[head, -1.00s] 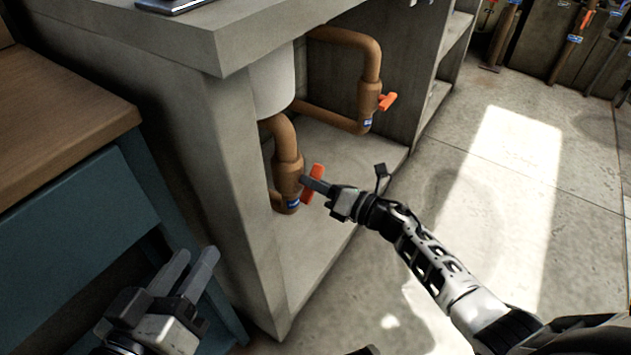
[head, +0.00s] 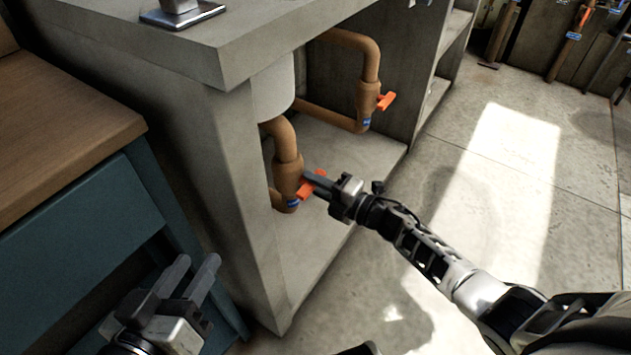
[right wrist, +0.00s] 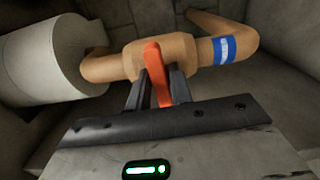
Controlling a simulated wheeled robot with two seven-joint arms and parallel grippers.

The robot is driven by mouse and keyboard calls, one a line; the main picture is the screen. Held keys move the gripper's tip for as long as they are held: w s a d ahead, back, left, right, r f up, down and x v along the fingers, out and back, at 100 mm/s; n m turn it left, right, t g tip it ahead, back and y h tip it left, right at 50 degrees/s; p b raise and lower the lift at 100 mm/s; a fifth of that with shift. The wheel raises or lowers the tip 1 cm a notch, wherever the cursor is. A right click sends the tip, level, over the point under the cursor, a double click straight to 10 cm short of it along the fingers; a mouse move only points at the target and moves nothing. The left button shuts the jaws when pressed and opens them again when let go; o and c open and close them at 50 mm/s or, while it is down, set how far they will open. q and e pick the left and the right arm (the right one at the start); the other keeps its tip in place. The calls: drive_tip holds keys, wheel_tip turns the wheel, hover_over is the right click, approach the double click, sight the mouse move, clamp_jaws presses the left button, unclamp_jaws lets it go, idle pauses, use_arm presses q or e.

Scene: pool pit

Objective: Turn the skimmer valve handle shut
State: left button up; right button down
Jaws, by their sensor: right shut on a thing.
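The nearer valve (head: 288,178) is a brown fitting on a pipe under the concrete counter, with an orange handle (head: 305,190) and a blue label too small to read. My right gripper (head: 311,179) is shut on this handle. In the right wrist view the orange handle (right wrist: 153,60) stands between the two dark fingers (right wrist: 158,88), tilted slightly across the pipe. The blue label (right wrist: 224,48) shows to its right, unreadable. My left gripper (head: 196,266) is empty, its fingers apart, at the lower left. I cannot tell by label which valve is the skimmer's.
A second valve with an orange handle (head: 386,101) sits farther back. A white cylinder (head: 272,95) hangs beside the pipes. The concrete counter (head: 190,80) overhangs the recess, its side wall close to the left. A blue-green bench (head: 80,245) stands left. The floor at right is open.

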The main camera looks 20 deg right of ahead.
use_arm(q)
drive_tip(key=shift+r, duration=0.1)
use_arm(e)
drive_tip(key=shift+f+m, duration=0.1)
drive_tip(key=shift+m, duration=0.2)
drive_tip(key=c, duration=1.3)
unclamp_jaws()
drive_tip(key=shift+o, duration=0.2)
use_arm(q)
drive_tip(key=shift+r, duration=0.1)
use_arm(e)
drive_tip(key=shift+s+d, duration=0.1)
drive_tip(key=shift+s, duration=0.05)
use_arm(q)
drive_tip(key=p, duration=0.1)
drive_tip(key=a+f+m+g+y+p, duration=0.1)
drive_tip(key=p, duration=0.1)
drive_tip(key=shift+s+f, duration=0.25)
drive_tip(key=shift+f, duration=0.05)
use_arm(e)
drive_tip(key=v, duration=1.5)
drive_tip(key=shift+s+d, duration=0.25)
use_arm(q)
drive_tip(key=shift+w+r, duration=0.15)
drive_tip(key=shift+r, duration=0.05)
